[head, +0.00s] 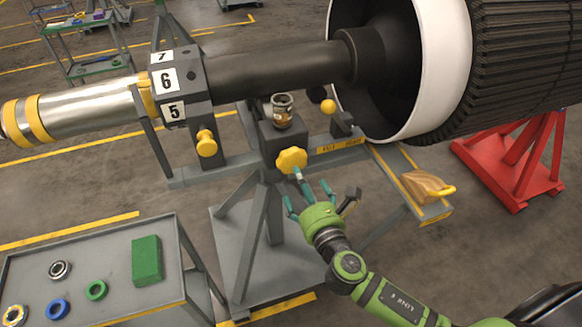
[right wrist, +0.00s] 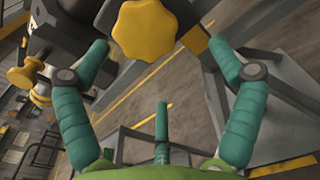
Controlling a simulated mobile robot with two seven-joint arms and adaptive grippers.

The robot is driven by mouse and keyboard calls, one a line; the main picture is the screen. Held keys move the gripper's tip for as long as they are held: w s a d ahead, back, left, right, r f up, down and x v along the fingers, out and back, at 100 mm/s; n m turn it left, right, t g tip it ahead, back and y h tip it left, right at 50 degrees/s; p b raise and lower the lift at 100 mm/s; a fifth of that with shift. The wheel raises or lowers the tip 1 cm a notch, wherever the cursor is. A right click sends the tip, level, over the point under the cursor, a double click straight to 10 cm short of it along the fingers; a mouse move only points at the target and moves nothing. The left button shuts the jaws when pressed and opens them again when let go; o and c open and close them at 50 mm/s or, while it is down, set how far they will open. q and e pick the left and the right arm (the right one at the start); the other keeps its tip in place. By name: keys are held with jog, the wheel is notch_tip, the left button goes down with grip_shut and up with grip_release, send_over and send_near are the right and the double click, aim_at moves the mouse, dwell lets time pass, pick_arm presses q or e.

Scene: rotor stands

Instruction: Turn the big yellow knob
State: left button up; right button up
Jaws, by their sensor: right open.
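The big yellow knob (head: 291,160) has a lobed rim and sits on the front of the grey stand, below the dark shaft. In the right wrist view the knob (right wrist: 145,30) is at the top centre, ahead of the fingers. My right gripper (head: 312,190) has green fingers spread open, just below and to the right of the knob in the head view. In the right wrist view the gripper (right wrist: 160,75) is open and empty, its fingertips to either side of the knob and apart from it. My left gripper is not in view.
A smaller yellow plunger knob (head: 206,143) is left of the big one, below the numbered block (head: 180,85). A grey cart (head: 100,270) with rings and a green block is at lower left. A red stand (head: 510,165) is at right.

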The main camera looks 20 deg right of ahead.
aim_at(295, 164)
jog(key=shift+w+a+r+n+t, duration=0.1)
jog(key=shift+w+r+n+t, duration=0.1)
jog(key=shift+r, duration=0.35)
jog(key=shift+w+a+r+n+t, duration=0.1)
jog(key=shift+w+r+n, duration=0.1)
jog(key=shift+r, duration=0.35)
jog(key=w+p, duration=0.1)
jog(key=w, duration=0.4)
jog(key=shift+d, duration=0.1)
jog(key=shift+w, duration=0.3)
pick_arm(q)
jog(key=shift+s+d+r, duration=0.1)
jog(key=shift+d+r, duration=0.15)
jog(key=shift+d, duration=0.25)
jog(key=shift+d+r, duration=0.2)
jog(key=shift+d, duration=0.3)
pick_arm(e)
jog(key=shift+w+f, duration=0.1)
jog(key=shift+w, duration=0.1)
jog(key=c, duration=1.1)
